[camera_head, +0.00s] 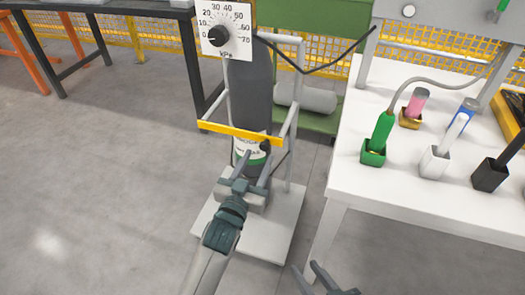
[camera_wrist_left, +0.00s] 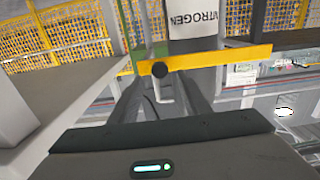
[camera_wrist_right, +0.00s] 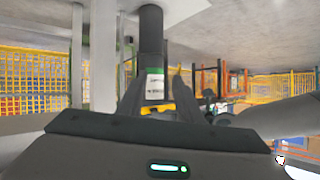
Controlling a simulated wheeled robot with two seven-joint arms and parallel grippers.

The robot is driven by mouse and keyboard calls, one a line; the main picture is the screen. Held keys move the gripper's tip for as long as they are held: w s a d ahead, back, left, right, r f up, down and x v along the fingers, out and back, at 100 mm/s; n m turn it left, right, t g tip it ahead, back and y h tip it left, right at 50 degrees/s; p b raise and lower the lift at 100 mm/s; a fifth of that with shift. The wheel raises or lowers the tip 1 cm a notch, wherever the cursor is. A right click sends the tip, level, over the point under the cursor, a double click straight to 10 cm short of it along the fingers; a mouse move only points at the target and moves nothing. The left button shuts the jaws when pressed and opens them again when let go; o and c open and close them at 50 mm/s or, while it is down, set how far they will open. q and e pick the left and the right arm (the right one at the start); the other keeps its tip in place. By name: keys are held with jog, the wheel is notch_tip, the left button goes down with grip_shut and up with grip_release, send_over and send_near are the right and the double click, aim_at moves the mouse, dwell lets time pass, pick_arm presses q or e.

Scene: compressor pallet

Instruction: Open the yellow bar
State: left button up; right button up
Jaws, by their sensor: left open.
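The yellow bar (camera_head: 240,131) runs across the front of a grey gas cylinder (camera_head: 250,95), between the uprights of its grey frame. A black knob (camera_head: 265,146) sits near its right end. In the left wrist view the bar (camera_wrist_left: 220,61) crosses ahead of my fingers, and the knob (camera_wrist_left: 159,70) lies in line with the gap between them. My left gripper (camera_head: 245,176) is open and empty, just below and in front of the bar, apparently not touching it. My right gripper (camera_head: 309,270) is open and empty at the bottom edge, right of the cart.
A white table (camera_head: 350,185) with coloured holders and tools, including a green one (camera_head: 382,135), stands close on the right. A pressure dial (camera_head: 226,28) is above the cylinder. A dark-legged table (camera_head: 100,45) is at the back left. The floor on the left is clear.

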aim_at(264, 148)
pick_arm(q)
jog(key=shift+x, duration=2.45)
pick_arm(e)
jog(key=shift+w+a+r+t+y, duration=0.15)
jog(key=shift+w+a+r+t, duration=0.1)
jog(key=shift+r+t, duration=0.25)
jog(key=shift+w+a+r+t+y, duration=0.15)
jog(key=shift+w+r+t, duration=0.15)
jog(key=shift+r, duration=0.25)
pick_arm(q)
jog(key=shift+s, duration=0.1)
jog(key=shift+c, duration=0.3)
grip_shut()
pick_arm(e)
jog(key=shift+s, duration=0.1)
